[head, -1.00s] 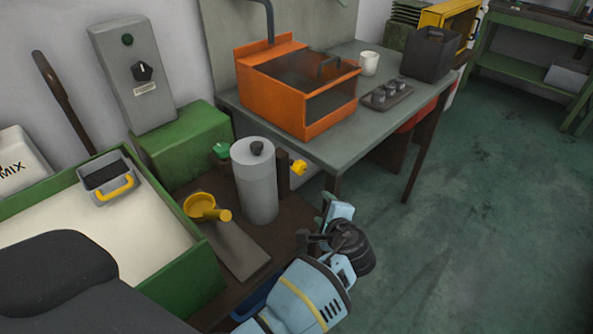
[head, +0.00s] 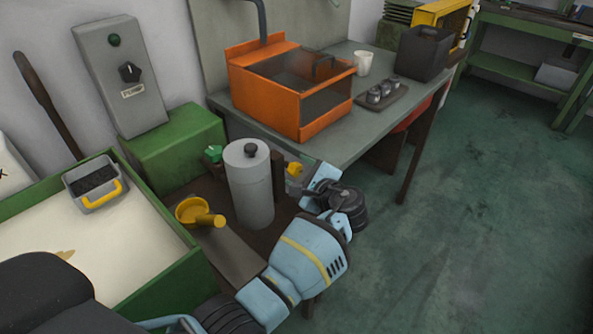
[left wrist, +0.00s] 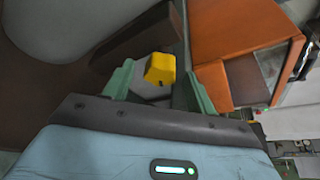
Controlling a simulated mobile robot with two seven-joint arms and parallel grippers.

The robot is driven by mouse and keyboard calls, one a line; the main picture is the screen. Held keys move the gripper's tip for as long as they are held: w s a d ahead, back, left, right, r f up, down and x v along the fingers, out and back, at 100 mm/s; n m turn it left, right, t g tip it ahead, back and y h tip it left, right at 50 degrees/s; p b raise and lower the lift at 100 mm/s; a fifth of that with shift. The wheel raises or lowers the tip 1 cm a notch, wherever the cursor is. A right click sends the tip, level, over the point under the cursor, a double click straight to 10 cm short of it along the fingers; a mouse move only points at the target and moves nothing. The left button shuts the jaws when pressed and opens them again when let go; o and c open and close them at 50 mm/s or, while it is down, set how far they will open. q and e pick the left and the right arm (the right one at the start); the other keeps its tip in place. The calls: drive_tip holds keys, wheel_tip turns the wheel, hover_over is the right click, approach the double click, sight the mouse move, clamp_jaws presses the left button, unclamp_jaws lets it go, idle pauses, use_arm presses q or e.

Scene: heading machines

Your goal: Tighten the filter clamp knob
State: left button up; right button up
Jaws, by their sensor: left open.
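Which one is the clamp knob is not marked. My left gripper (head: 304,182) is right at the yellow knob, partly covering it in the head view. In the left wrist view its green fingers (left wrist: 160,84) are open, with the yellow knob (left wrist: 160,68) between them, near the fingertips; contact cannot be told. My right gripper is out of view.
An orange box (head: 290,90) with a dark window stands on the grey table (head: 345,150) behind. A yellow ladle (head: 195,211) lies left of the cylinder, beside a green-edged bin (head: 165,282) of pale material. Open green floor (head: 470,220) lies at right.

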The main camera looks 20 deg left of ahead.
use_arm(q)
drive_tip(key=shift+x, duration=1)
drive_tip(key=c, duration=1)
